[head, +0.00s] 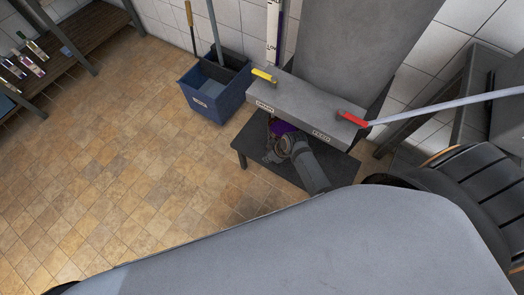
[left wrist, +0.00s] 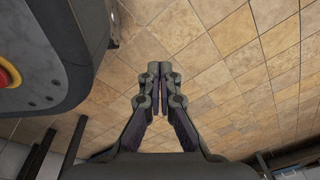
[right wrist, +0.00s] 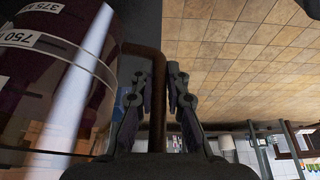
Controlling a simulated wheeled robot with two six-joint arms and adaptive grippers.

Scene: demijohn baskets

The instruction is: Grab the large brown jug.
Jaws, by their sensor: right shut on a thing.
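A large jug (right wrist: 55,75) fills the left of the right wrist view. Its body looks dark purple-brown with white volume labels, one reading 750, and it has a brown handle (right wrist: 157,100). My right gripper (right wrist: 172,75) is shut on this handle, one finger on each side. In the head view my right gripper (head: 280,150) is low over the small dark table (head: 242,150), beside a purple patch (head: 282,127) that seems to be the jug; the grey unit above hides most of it. My left gripper (left wrist: 158,70) is shut and empty, above bare floor.
The grey unit (head: 300,98) with a yellow tap handle (head: 264,75) and a red one (head: 352,118) overhangs the small table. A blue mop bucket (head: 212,95) stands left of it. A shelf with bottles (head: 33,48) is far left. The tiled floor between is clear.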

